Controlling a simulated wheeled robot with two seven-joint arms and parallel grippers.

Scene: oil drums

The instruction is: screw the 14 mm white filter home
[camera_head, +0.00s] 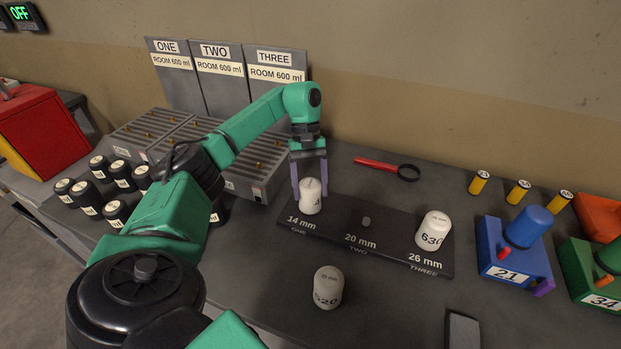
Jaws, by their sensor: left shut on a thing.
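A white filter (310,203) stands upright at the 14 mm place, marked ONE, of the dark mount plate (336,240). My left gripper (310,184) reaches down from above and is shut on this filter, its purple fingers on either side. Another white filter (434,230), with digits on its side, stands at the 26 mm place. A third white filter (327,288) stands loose on the bench in front of the plate. The 20 mm place shows only a small grey stub (366,221). My right gripper is not in view.
A red-handled ring tool (388,168) lies behind the plate. Several black bottles (105,185) stand at left beside grey racks (160,135). Small yellow cylinders (479,182), a blue block (514,255) and a green block (597,275) are at right. A grey block (462,331) lies at the front.

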